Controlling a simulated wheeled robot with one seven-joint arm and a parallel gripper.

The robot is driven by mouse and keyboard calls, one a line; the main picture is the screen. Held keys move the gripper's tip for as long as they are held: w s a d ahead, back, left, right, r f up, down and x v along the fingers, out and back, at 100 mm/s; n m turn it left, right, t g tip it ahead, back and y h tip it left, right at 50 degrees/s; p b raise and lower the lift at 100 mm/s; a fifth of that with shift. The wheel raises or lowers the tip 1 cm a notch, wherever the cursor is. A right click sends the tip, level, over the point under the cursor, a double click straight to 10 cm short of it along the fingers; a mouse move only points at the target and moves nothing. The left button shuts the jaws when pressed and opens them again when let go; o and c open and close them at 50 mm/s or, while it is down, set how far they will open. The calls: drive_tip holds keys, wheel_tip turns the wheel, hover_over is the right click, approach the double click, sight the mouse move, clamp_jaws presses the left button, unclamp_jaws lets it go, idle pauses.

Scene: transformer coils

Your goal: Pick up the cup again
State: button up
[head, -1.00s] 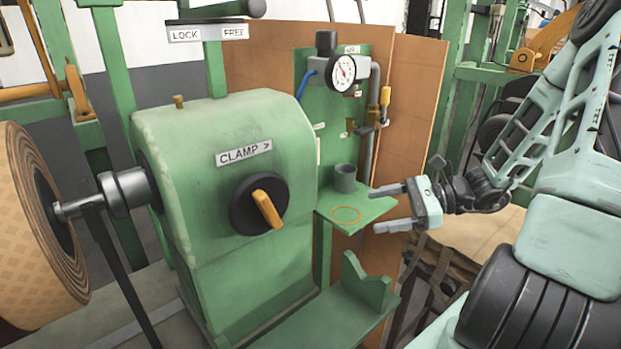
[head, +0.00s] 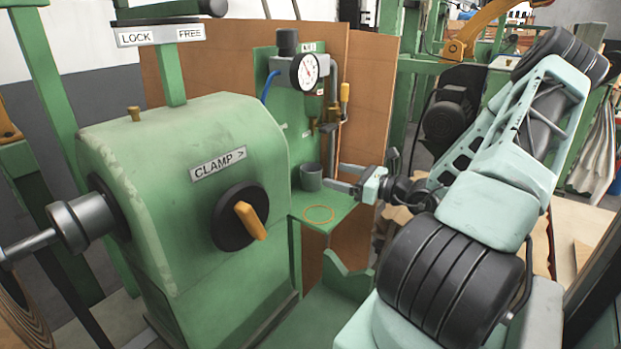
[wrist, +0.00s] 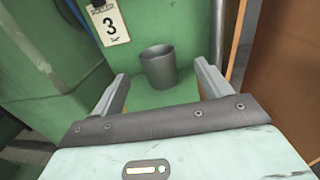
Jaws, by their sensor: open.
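The grey cup (head: 311,177) stands upright on the small green shelf (head: 335,212) below the pressure gauge. My gripper (head: 340,177) is just right of the cup in the head view, its fingers pointing left at it. In the wrist view the cup (wrist: 158,67) is ahead, near the line between the two fingertips of my gripper (wrist: 160,80). The fingers are apart, with nothing between them. I see no finger touching the cup.
An orange ring outline (head: 319,213) marks the shelf in front of the cup. The green clamp housing (head: 190,180) stands left.

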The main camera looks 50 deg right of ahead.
sight(311, 168)
drive_tip(key=w, duration=0.3)
drive_tip(key=shift+w+a, duration=0.1)
drive_tip(key=shift+a, duration=0.25)
drive_tip(key=shift+w+a+r+p, duration=0.1)
drive_tip(key=shift+w+a+p, duration=0.15)
drive_tip(key=shift+w, duration=0.6)
drive_tip(key=shift+w+a+r+p, duration=0.1)
drive_tip(key=shift+w+a+p, duration=0.15)
drive_tip(key=shift+w, duration=0.65)
drive_tip(key=shift+w+a+r+p, duration=0.15)
drive_tip(key=shift+w+a, duration=0.1)
drive_tip(key=shift+w, duration=0.6)
drive_tip(key=shift+f, duration=0.1)
drive_tip(key=c, duration=1.1)
drive_tip(key=shift+c, duration=0.2)
drive_tip(key=shift+s, duration=0.1)
drive_tip(key=shift+c, duration=0.2)
